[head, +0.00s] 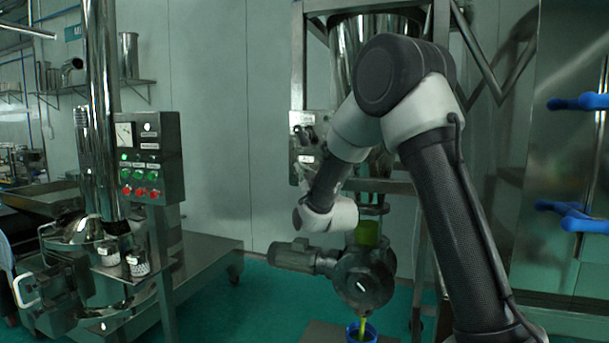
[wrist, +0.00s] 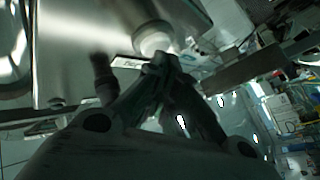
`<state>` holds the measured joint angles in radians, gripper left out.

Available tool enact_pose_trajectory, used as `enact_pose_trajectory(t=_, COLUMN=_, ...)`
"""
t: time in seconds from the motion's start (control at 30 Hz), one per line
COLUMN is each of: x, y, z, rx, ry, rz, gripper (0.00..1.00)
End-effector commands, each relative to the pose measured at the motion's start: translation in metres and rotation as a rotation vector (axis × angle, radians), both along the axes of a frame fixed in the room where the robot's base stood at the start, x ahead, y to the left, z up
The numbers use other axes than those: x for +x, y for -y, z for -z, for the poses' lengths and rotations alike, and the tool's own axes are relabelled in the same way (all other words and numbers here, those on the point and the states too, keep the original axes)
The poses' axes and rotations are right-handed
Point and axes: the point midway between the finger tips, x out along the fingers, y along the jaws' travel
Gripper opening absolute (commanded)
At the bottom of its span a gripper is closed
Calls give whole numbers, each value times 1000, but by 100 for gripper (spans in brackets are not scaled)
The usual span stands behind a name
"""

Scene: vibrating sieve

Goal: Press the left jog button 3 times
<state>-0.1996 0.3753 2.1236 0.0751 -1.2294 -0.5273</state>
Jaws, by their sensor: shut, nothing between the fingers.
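A small steel control panel (head: 297,122) with dark knobs and labels stands behind my arm in the head view. In the wrist view a bright metal panel (wrist: 95,45) carries a pale round button (wrist: 152,36) and a dark protruding knob (wrist: 103,75), with a white label between them. I cannot tell which of these is the left jog button. My gripper (wrist: 165,62) is shut and empty. Its fingertips appear just below the pale button; whether they touch it cannot be told.
A grey control box (head: 172,150) with a gauge and several green and red buttons stands at left beside a steel machine. A motor and dark round valve housing (head: 364,280) sit below my wrist, over a blue container (head: 361,333). Blue handles (head: 578,220) are at right.

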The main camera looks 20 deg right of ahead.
Motion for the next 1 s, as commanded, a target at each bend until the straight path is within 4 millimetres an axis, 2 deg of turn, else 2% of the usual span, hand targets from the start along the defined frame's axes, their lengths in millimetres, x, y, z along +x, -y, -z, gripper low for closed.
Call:
enact_pose_trajectory(t=0.27, x=-2, y=-1, z=0, rx=0, ry=0, rz=0, gripper=0)
enact_pose_trajectory(t=0.6, x=-15, y=-11, z=0, rx=0, ry=0, rz=0, gripper=0)
enact_pose_trajectory(t=1.0, x=-18, y=-13, z=0, rx=0, ry=0, rz=0, gripper=0)
